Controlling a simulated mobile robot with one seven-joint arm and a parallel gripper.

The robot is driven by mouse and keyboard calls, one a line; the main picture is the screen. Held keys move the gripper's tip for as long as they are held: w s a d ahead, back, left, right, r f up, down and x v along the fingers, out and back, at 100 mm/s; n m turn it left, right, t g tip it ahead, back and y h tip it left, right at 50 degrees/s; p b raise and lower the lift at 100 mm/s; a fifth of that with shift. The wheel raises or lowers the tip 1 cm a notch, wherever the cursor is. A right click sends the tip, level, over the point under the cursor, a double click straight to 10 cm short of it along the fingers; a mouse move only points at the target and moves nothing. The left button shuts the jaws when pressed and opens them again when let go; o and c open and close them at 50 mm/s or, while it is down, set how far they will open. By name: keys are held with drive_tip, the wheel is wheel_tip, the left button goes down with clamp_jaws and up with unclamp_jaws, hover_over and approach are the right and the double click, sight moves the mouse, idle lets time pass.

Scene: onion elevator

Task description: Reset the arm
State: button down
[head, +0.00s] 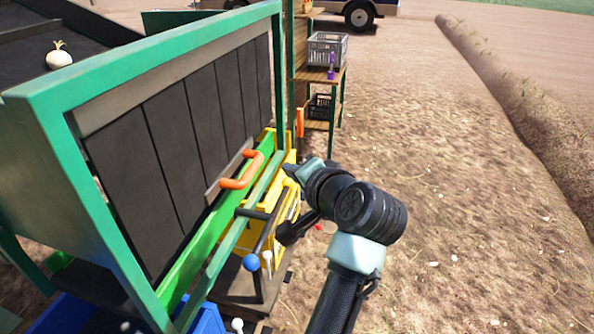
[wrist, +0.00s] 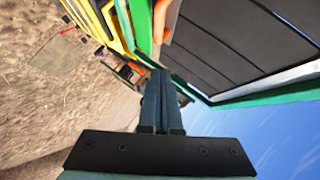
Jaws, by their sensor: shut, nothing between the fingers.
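My arm stands in front of the elevator's right side in the head view. An orange handle (head: 243,172) is fixed at the slats' lower edge, left of my arm. A white onion (head: 59,58) lies on the dark surface at the upper left.
Levers with a blue knob (head: 250,262) and a white knob (head: 267,256) stand close to my arm. A yellow crate (head: 282,212) is behind them. A shelf with a grey crate (head: 327,48) stands farther back. Open dirt ground (head: 470,200) lies to the right.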

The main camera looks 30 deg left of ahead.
drive_tip(key=shift+s, duration=0.15)
drive_tip(key=w+d+r+t+h, duration=0.2)
drive_tip(key=d+r+t+h, duration=0.2)
drive_tip(key=d+r+t, duration=0.9)
drive_tip(key=s+d+r+t+h, duration=0.2)
drive_tip(key=s+d+r, duration=0.2)
drive_tip(key=r, duration=0.3)
drive_tip(key=s+d+r+n+t+h, duration=0.1)
drive_tip(key=s+d+r+t+h, duration=0.1)
drive_tip(key=s+d+r, duration=0.3)
drive_tip(key=s+d+r+n+t+h, duration=0.1)
drive_tip(key=s+d+r+t+h, duration=0.1)
drive_tip(key=s+r, duration=0.6)
wheel_tip(320, 180, up, 3)
drive_tip(key=shift+d+t+h, duration=0.4)
drive_tip(key=shift+d+h, duration=0.2)
drive_tip(key=shift+d, duration=0.65)
